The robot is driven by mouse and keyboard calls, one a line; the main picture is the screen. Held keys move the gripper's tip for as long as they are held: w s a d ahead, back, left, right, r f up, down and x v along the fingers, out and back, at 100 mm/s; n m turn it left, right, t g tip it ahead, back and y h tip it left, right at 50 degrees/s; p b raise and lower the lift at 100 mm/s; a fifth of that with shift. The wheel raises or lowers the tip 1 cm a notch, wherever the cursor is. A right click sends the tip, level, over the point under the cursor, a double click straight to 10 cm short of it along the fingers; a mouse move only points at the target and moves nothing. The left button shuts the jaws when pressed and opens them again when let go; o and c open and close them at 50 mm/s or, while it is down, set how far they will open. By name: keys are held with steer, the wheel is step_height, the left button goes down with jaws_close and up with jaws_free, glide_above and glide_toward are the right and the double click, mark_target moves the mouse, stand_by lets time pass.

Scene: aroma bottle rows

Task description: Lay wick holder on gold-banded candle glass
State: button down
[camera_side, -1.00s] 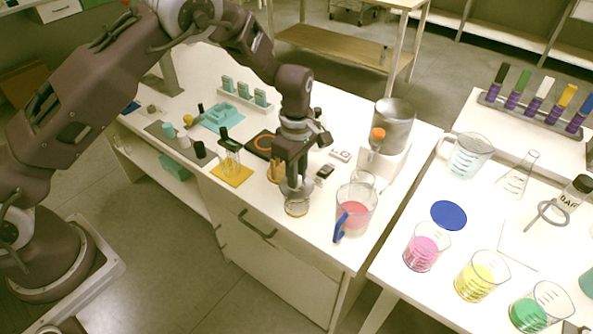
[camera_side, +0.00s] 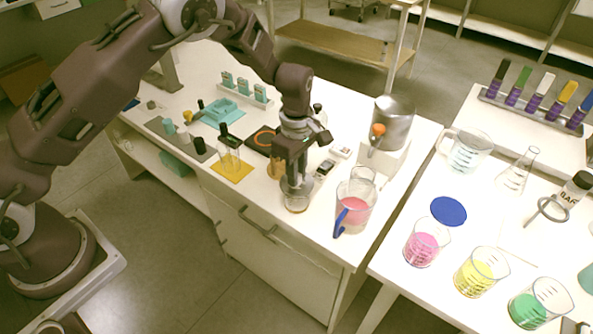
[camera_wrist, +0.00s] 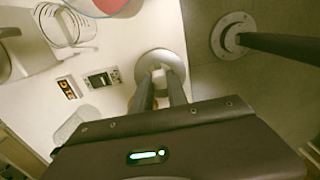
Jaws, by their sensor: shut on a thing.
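My gripper (camera_side: 295,180) points down at the front edge of the white bench and is shut on the wick holder. The wick holder (camera_side: 287,187) shows as a grey metal disc under the fingers. It also shows in the wrist view (camera_wrist: 174,59), around the tips of my gripper (camera_wrist: 160,76). The candle glass (camera_side: 297,207) stands right below the disc, with a golden tint low down. The disc hides its rim, so I cannot tell whether they touch.
A jug of pink liquid with a blue handle (camera_side: 354,212) stands close on the right. A small device (camera_side: 324,169) lies behind it. A bottle on a yellow mat (camera_side: 231,170) and an amber glass (camera_side: 275,167) stand to the left. The bench edge is just in front.

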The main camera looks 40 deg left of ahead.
steer(key=c, duration=1.2)
jaws_free()
steer(key=shift+c, duration=0.2)
steer(key=o, duration=0.4)
steer(key=shift+r, duration=0.1)
steer(key=shift+r, duration=3.4)
